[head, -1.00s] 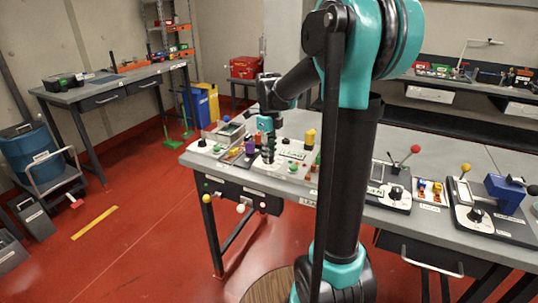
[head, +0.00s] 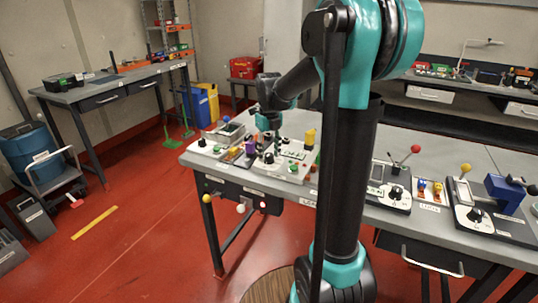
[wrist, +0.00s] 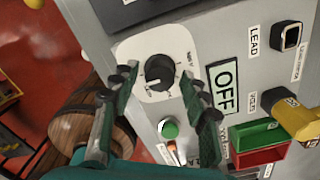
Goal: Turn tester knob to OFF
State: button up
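The tester knob (wrist: 160,72) is round and black, on a white dial plate (wrist: 152,48) of a grey panel in the wrist view. A pale mark shows on its lower left side; I cannot tell the setting for sure. A large "OFF" label (wrist: 223,88) stands to its right. My gripper (wrist: 158,76) is open, its two dark fingers on either side of the knob with visible space between. I cannot tell whether either finger touches it. In the head view my gripper (head: 267,138) is over the panel at the left end of the near bench.
A green button (wrist: 169,129), a yellow connector (wrist: 296,120), and green (wrist: 256,134) and red (wrist: 262,155) blocks sit near the knob. A yellow post (head: 309,138) rises right of my gripper on the grey bench (head: 376,137).

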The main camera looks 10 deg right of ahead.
aim_at(269, 154)
jog(key=shift+r, duration=0.1)
jog(key=shift+r, duration=1.65)
jog(key=shift+s, duration=0.15)
